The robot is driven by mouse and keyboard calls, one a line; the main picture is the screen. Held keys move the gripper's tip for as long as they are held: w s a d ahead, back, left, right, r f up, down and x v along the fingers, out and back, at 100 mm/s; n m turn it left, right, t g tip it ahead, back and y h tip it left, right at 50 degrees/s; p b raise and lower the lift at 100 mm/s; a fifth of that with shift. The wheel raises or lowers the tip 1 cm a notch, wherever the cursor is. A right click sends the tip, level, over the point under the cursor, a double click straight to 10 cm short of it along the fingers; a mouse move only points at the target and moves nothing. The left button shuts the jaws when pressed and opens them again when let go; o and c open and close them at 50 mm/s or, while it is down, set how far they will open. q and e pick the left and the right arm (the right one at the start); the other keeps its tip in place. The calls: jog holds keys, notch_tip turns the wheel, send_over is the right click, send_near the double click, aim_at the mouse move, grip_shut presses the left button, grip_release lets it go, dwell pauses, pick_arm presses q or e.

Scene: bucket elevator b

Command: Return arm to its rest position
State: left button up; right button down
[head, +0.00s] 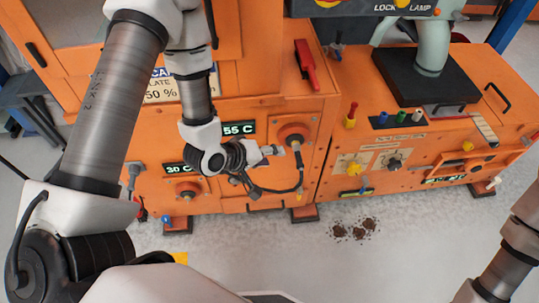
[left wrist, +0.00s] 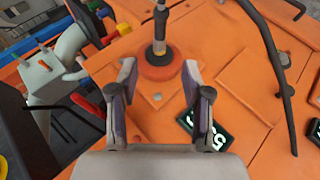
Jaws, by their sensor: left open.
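My left arm (head: 115,110) comes in from the left and reaches down in front of the orange machine (head: 265,105). My left gripper (head: 272,150) is open, with its fingers pointing toward a round red fitting (head: 291,133) on the machine's front. In the left wrist view, the open fingers (left wrist: 160,75) stand on either side below the red fitting (left wrist: 158,72), with nothing between them. I cannot tell whether the fingers touch the panel. Part of my right arm (head: 510,255) shows at the lower right; its gripper is out of view.
A red-handled lever (head: 306,65) is above. Dark debris (head: 355,229) lies on the grey floor.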

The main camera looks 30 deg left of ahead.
dwell(0.4)
pick_arm(q)
jog(key=s+a+f+m+g+y+p, duration=0.1)
jog(key=s+m+g+p, duration=0.3)
jog(key=s, duration=0.6)
jog(key=s+a+f+m+g+y+p, duration=0.2)
jog(key=s+f+m+g+y+p, duration=0.1)
jog(key=s, duration=0.7)
jog(key=shift+s+f+m+g+p, duration=0.3)
jog(key=shift+f+m+g+p, duration=0.4)
jog(key=shift+f+g+p, duration=0.15)
jog(key=shift+r, duration=0.1)
